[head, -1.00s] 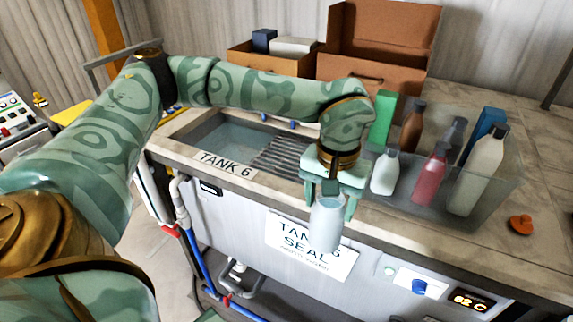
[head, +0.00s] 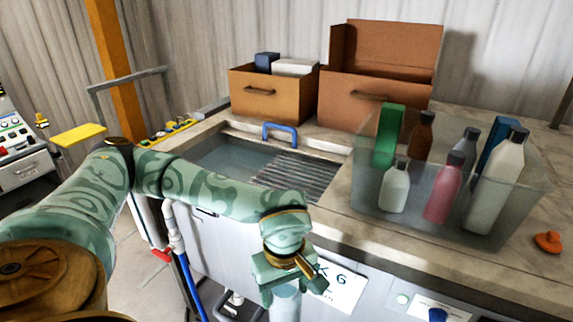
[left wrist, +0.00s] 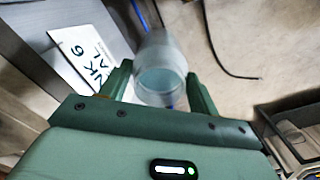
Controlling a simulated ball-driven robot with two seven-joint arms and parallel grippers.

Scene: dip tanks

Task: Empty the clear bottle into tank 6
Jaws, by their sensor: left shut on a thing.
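My left gripper (head: 287,284) is shut on the clear bottle (head: 285,306), a pale see-through vessel. It holds it low in front of the bench's front panel, outside the tank. In the left wrist view the bottle (left wrist: 160,75) sits between the fingers, with bluish contents showing through its wall. Tank 6 (head: 222,160) is the sunken basin in the bench top, with bluish liquid and a ribbed slope at its right. My right gripper is not in view.
A clear bin (head: 400,222) with several bottles stands right of the tank. A blue handle (head: 280,128) is at the tank's back edge. Brown boxes (head: 375,100) stand behind. An orange cap-like piece (head: 547,242) lies at the right. A sign (head: 340,287) is on the front panel.

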